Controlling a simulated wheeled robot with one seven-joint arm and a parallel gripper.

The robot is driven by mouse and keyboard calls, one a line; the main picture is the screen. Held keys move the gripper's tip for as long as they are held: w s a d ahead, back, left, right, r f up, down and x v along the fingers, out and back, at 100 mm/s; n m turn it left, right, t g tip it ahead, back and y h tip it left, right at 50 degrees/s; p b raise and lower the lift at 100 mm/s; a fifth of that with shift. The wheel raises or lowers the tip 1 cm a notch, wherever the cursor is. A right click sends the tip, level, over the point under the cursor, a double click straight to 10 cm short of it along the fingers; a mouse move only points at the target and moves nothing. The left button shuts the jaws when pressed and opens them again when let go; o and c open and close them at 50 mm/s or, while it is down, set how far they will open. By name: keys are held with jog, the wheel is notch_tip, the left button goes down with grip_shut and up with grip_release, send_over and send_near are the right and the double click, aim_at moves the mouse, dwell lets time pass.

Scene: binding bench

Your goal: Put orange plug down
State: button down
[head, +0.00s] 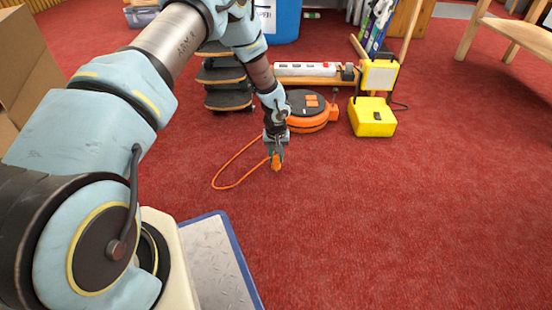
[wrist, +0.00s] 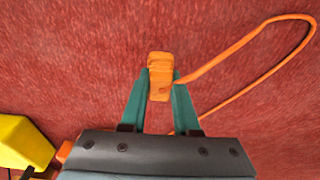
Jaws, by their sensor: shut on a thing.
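The orange plug (wrist: 159,66) is between the two teal fingers of my gripper (wrist: 160,92) in the wrist view. The fingers are shut on it. In the head view my gripper (head: 276,155) points down with the orange plug (head: 277,164) at its tip, low over the red carpet. I cannot tell whether the plug touches the carpet. An orange cord (head: 217,179) runs from the plug in a loop to the left and back toward the orange and black cable reel (head: 318,111). The cord also shows as a loop at the right in the wrist view (wrist: 262,33).
A yellow work light (head: 373,117) stands right of the reel. Stacked dark dollies (head: 227,84) and a blue bin (head: 284,22) are farther back. The red carpet (head: 400,210) in front and right is clear.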

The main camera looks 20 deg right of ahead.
jog(key=shift+f+b, duration=0.3)
jog(key=shift+f, duration=0.2)
jog(key=shift+f, duration=0.15)
jog(key=c, duration=0.6)
grip_release()
jog(key=shift+c, duration=0.2)
